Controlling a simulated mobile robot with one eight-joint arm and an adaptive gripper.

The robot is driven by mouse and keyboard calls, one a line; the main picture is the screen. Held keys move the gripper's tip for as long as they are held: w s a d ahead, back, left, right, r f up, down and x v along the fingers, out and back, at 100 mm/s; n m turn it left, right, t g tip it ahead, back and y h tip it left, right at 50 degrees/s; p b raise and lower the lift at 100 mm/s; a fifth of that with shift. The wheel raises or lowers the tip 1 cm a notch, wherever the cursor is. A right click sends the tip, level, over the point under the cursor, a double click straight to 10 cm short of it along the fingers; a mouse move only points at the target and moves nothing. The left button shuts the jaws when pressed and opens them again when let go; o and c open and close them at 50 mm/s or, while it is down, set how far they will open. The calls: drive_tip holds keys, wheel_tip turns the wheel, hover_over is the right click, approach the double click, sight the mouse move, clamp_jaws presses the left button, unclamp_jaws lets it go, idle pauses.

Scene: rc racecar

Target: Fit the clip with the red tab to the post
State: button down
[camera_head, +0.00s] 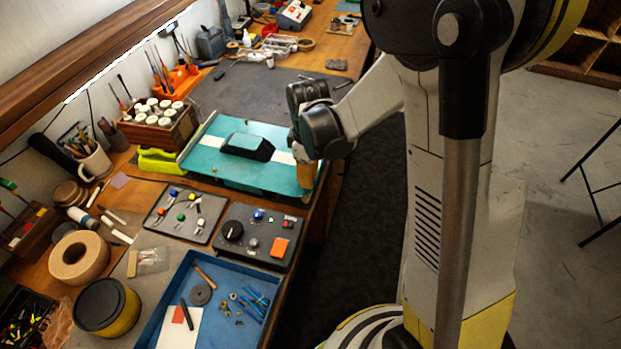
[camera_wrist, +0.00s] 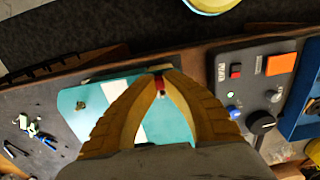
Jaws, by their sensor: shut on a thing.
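My gripper (camera_head: 305,185) is over the right end of the teal racecar body (camera_head: 205,165) with its white stripe. In the wrist view, my two yellow fingers (camera_wrist: 160,77) close together at their tips. A small red tab (camera_wrist: 159,84) shows between the tips, so the clip is held there. The rest of the clip is hidden by the fingers. A small brownish post (camera_wrist: 80,105) stands on the teal body to the left in the wrist view. Whether another post lies under my fingertips is hidden. I cannot tell whether the clip touches the body.
A dark tray (camera_head: 163,226) holds clips with coloured tabs. Next to it is a control box (camera_head: 262,232) with a knob and orange button. A blue tray (camera_head: 168,305) lies nearer. A black canopy (camera_head: 247,147) stands on the body. The dark mat behind is mostly clear.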

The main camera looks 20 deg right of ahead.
drive_tip(key=shift+a, duration=0.1)
drive_tip(key=c, duration=1.5)
unclamp_jaws()
wheel_tip(320, 180, up, 12)
